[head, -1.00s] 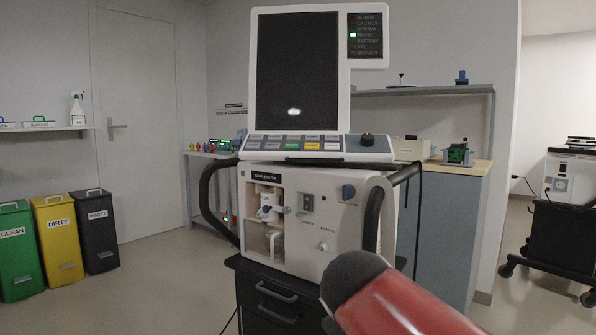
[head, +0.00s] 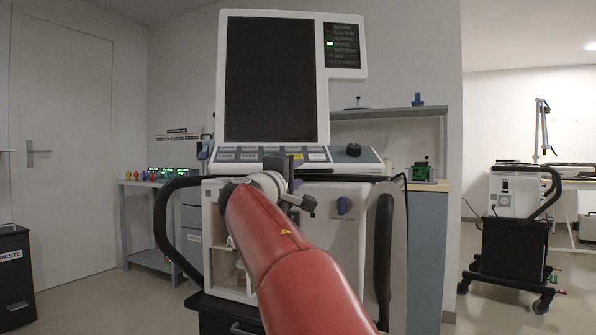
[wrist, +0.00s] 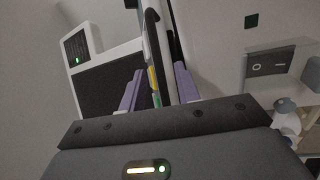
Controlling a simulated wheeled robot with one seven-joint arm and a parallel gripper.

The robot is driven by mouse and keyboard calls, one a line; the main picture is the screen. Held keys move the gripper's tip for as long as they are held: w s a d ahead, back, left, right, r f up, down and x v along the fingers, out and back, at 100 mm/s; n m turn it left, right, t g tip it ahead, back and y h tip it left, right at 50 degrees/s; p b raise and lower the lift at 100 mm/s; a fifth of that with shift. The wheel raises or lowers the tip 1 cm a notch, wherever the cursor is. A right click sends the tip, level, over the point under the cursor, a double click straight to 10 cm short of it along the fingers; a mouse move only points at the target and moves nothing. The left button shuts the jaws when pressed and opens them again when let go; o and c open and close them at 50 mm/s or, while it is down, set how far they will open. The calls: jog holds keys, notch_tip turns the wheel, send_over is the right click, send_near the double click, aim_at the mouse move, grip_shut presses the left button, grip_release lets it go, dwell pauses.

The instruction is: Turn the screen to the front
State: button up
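The screen (head: 270,80) is a dark panel in a white frame with a strip of keys (head: 245,155) and a knob below it. It stands upright on the ventilator body (head: 345,225) and faces roughly toward me. My gripper (head: 292,180) is at the lower front edge of the key strip, hiding part of it. In the wrist view, the purple fingers (wrist: 158,88) stand apart on either side of the strip's edge (wrist: 154,75), with a gap on the screen side. The screen (wrist: 110,85) lies left there. Firm contact cannot be seen.
A black curved handle (head: 165,225) flanks the ventilator on the left, another (head: 384,250) on the right. A shelf unit (head: 425,240) stands behind it. Another ventilator on a cart (head: 513,195) is at the right. A black waste bin (head: 14,280) is at the far left.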

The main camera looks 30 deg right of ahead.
jog(key=shift+x, duration=1.35)
grip_shut()
jog(key=shift+f, duration=0.1)
